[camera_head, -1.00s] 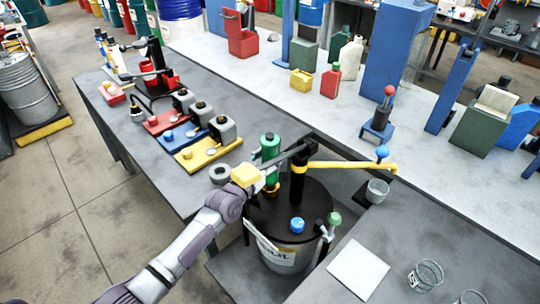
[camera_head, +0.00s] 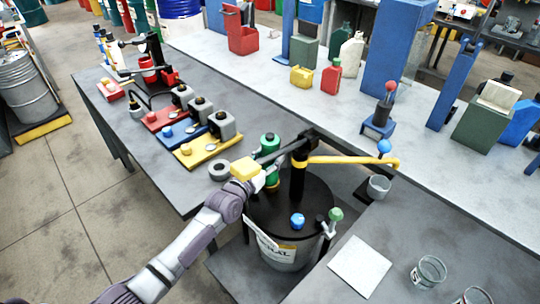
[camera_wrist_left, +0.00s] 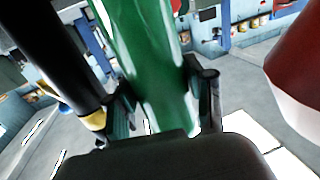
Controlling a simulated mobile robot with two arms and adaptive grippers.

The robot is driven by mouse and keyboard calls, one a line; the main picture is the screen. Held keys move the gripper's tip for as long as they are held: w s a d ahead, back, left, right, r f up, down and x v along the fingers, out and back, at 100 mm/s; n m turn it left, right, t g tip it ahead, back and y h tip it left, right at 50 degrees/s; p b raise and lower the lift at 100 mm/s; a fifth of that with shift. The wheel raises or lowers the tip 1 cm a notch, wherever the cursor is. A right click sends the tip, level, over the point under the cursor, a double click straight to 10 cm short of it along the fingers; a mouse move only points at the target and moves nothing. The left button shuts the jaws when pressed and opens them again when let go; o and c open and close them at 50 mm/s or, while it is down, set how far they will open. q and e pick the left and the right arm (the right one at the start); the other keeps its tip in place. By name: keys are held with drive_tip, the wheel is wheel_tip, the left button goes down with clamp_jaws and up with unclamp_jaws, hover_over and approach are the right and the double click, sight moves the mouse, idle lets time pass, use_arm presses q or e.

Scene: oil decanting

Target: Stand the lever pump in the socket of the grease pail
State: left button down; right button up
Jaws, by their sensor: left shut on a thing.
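In the wrist view the green barrel (camera_wrist_left: 160,65) stands between the two fingers (camera_wrist_left: 163,98). The pail (camera_head: 283,254), with a pale label, stands in a gap between the tables. I cannot tell whether it is the grease pail. No socket can be made out, and the pump's lower end is hidden. My right gripper is out of view.
A black column (camera_head: 297,182) with a yellow spout (camera_head: 350,160) rises from the lid close beside the pump. A blue knob (camera_head: 297,221) and a green knob (camera_head: 335,214) are near the lid's front. A cup (camera_head: 378,187) is at the right. A grey ring (camera_head: 219,170) lies left.

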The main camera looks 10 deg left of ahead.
use_arm(q)
drive_tip(key=shift+c, duration=1.7)
unclamp_jaws()
drive_tip(key=s+a+f+n+g+y, duration=0.1)
drive_tip(key=s+a+f+g+y, duration=0.2)
drive_tip(key=s, duration=1.1)
drive_tip(key=s+a+f+g+y, duration=0.1)
drive_tip(key=s+a+f+g, duration=0.15)
drive_tip(key=s+g, duration=0.7)
drive_tip(key=s+a+f+n+g+y, duration=0.1)
drive_tip(key=s+a+f+y, duration=0.15)
drive_tip(key=s, duration=1.45)
wheel_tip(320, 180, down, 28)
drive_tip(key=g+b, duration=0.1)
drive_tip(key=s+a+f+g, duration=0.1)
drive_tip(key=s+a+f, duration=0.1)
drive_tip(key=s+f, duration=1.5)
drive_tip(key=shift+s+b, duration=0.3)
drive_tip(key=shift+b, duration=0.15)
